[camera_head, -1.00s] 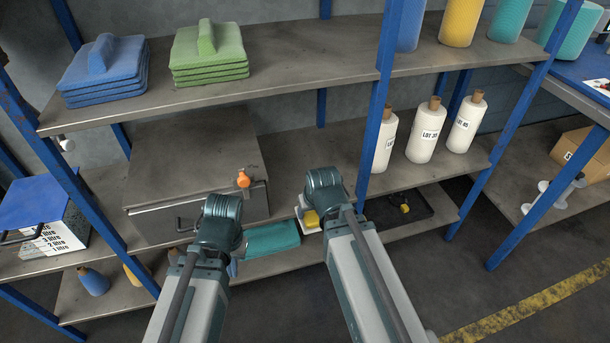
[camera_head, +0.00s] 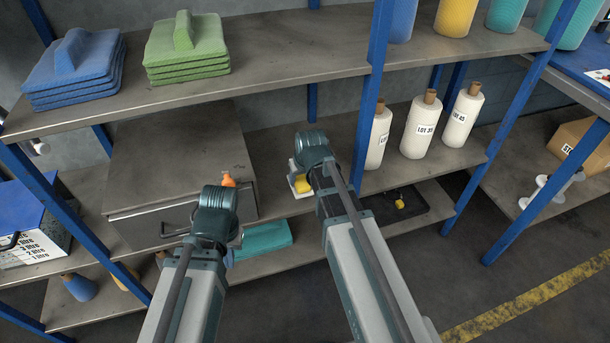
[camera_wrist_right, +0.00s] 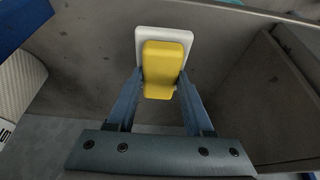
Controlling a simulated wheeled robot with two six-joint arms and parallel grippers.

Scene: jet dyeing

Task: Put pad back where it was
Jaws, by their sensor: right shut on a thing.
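The pad is a white plate with a yellow block on it; it shows in the right wrist view (camera_wrist_right: 162,70) and in the head view (camera_head: 301,181). My right gripper (camera_wrist_right: 160,92) is shut on the yellow block, one finger on each side. In the head view the pad is near the front of the middle shelf (camera_head: 277,150), right of the metal box. I cannot tell whether it touches the shelf. My left gripper (camera_head: 216,212) is in front of the metal box; its fingers are hidden behind its wrist.
The metal box (camera_head: 175,165) has a front handle and an orange knob (camera_head: 228,180). White rolls (camera_head: 422,127) stand right of the blue post (camera_head: 370,100). Below lie a teal cloth (camera_head: 264,238) and a black tray (camera_head: 430,208).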

